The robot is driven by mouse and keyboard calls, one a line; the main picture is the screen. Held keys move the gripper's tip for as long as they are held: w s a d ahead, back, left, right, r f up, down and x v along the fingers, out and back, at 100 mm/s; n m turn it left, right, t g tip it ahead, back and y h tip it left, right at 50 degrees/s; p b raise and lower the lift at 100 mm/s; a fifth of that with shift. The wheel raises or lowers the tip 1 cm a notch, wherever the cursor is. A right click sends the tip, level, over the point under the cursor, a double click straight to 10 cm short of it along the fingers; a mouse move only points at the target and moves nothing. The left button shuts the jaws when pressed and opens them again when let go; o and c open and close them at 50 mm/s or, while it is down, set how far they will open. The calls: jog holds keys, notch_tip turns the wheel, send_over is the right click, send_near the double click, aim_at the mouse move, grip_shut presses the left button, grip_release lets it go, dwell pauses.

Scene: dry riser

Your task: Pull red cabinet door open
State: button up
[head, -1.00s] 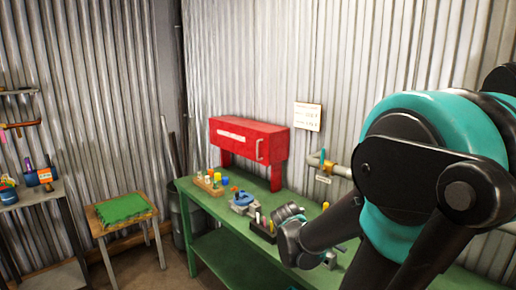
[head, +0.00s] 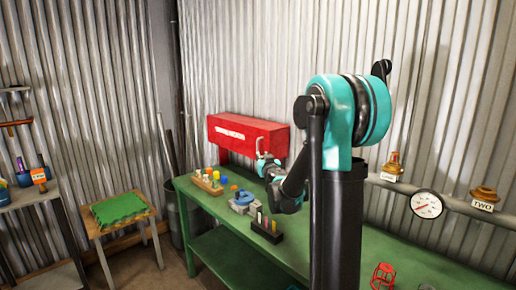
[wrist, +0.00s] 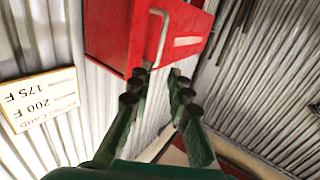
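The red cabinet (head: 240,133) sits on the green bench against the corrugated wall, and its door looks shut. In the wrist view the cabinet (wrist: 112,30) appears upside down, with a pale bar handle (wrist: 161,35) on its front. In the head view my gripper (head: 262,158) is at the cabinet's right end and overlaps the handle there, so contact is unclear. In the wrist view my gripper (wrist: 159,74) has its two fingers spread with nothing between them. The fingertips point at the handle, which lies just beyond them and appears apart from them.
The green bench (head: 335,235) holds a wooden block of coloured pieces (head: 207,181), a blue clamp-like tool (head: 243,199) and a dark rack (head: 266,228) below my arm. A pipe with a gauge (head: 427,205) runs along the wall at right. A card (wrist: 40,98) hangs beside the cabinet.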

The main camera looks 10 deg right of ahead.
jog(key=w, duration=1.3)
jog(key=shift+w+a, duration=0.25)
jog(key=shift+w, duration=0.15)
grip_shut()
